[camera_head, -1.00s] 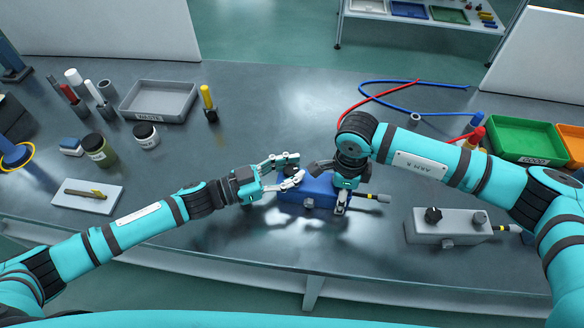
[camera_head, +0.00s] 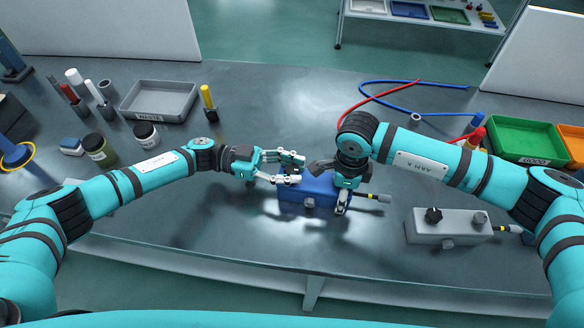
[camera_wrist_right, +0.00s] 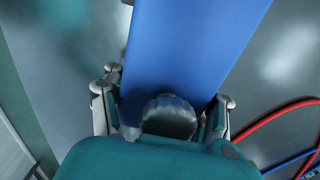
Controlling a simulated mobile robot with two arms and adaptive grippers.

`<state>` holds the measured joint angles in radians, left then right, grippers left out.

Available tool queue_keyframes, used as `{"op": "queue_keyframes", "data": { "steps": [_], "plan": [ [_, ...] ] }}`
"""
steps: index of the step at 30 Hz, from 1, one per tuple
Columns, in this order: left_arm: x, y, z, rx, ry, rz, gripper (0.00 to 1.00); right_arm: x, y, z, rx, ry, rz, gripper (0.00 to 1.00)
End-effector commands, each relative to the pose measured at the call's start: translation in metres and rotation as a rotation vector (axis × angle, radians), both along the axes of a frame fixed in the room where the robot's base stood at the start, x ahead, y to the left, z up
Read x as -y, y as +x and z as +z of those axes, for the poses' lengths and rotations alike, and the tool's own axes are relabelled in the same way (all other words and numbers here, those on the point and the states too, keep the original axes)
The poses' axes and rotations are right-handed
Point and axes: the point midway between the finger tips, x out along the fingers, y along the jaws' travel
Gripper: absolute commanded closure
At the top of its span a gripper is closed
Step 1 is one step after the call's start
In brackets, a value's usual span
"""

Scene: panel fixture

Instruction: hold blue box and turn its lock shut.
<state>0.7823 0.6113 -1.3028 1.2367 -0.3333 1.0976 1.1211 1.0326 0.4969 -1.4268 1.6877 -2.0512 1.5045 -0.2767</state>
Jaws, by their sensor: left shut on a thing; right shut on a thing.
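The blue box (camera_head: 313,206) lies on the bench in the middle of the head view, with a small grey knob (camera_head: 310,202) on its front face and a cable at its right end. My right gripper (camera_head: 351,189) is shut across the box's right part from above. The right wrist view shows its fingers on both sides of the blue box (camera_wrist_right: 196,48), with a grey knob (camera_wrist_right: 168,116) between them. My left gripper (camera_head: 291,169) reaches in from the left at the box's top left. Its fingers are shut around the lock there, which they hide.
A grey box (camera_head: 447,229) with a black knob stands right of the blue box. Red and blue hoses (camera_head: 398,108) lie behind. A waste tray (camera_head: 160,101), jars (camera_head: 99,149) and a yellow-handled tool (camera_head: 208,101) stand at left. A green bin (camera_head: 525,139) is at right.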

Motion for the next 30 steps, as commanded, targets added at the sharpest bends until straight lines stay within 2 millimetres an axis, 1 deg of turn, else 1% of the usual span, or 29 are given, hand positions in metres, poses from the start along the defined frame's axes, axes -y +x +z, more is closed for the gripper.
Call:
{"op": "queue_keyframes", "data": {
  "steps": [1, 11, 12, 18, 26, 29, 30],
  "plan": [
    [-0.001, -0.001, -0.002, -0.002, 0.005, -0.003, 1.00, 0.002, 0.002, 0.000, 0.003, -0.005, -0.003, 0.95],
    [-0.002, -0.001, -0.002, -0.003, 0.005, -0.005, 1.00, 0.002, 0.001, 0.000, 0.002, -0.006, -0.002, 0.95],
    [-0.002, -0.001, -0.002, -0.003, 0.005, -0.005, 0.71, 0.002, 0.001, 0.000, 0.002, -0.006, -0.002, 0.95],
    [-0.001, -0.001, -0.002, -0.002, 0.004, -0.004, 0.45, 0.002, 0.001, 0.000, 0.001, -0.005, -0.001, 0.95],
    [-0.001, 0.000, -0.001, -0.001, 0.002, -0.004, 0.45, 0.001, 0.000, 0.000, 0.001, -0.003, 0.001, 0.95],
    [-0.006, 0.001, -0.001, -0.001, 0.002, -0.004, 0.45, 0.000, 0.000, 0.000, 0.000, -0.002, 0.002, 0.95],
    [-0.011, 0.002, -0.001, -0.001, 0.003, -0.002, 0.45, 0.000, 0.000, 0.000, 0.000, -0.002, 0.002, 0.95]
  ]
}}
